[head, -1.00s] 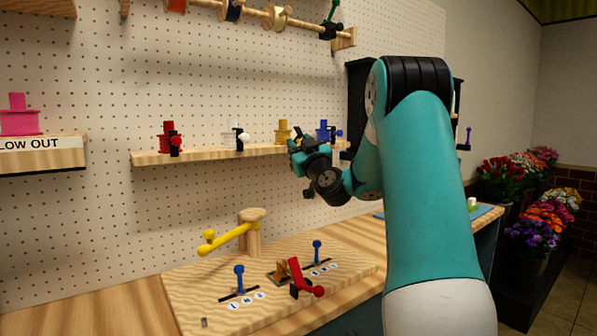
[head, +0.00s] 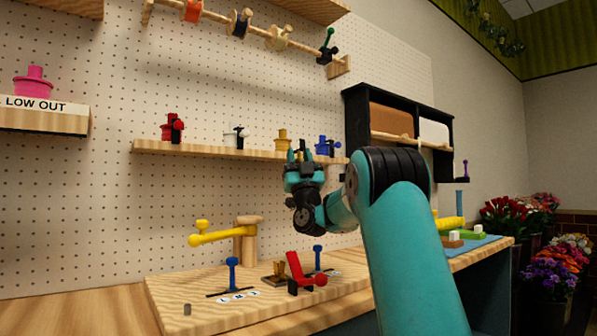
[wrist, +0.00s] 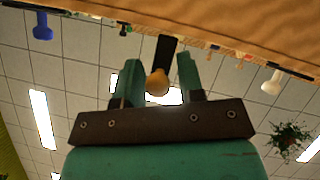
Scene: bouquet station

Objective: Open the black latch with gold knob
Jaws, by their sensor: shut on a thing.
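The gold knob (wrist: 157,83) shows between my gripper's fingers (wrist: 158,78) in the wrist view. It is on a black latch (wrist: 165,50) that runs up to the shelf edge. My gripper is shut on the knob, though a thin gap seems to show beside it in this view. In the head view my gripper (head: 300,152) points up at the front of the wall shelf (head: 210,151), just right of a gold piece (head: 283,141). The gold knob and its latch are hidden there by my gripper.
Beside it on the shelf are a red-knobbed latch (head: 178,124), a white-knobbed one (head: 238,137) and a blue piece (head: 327,146).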

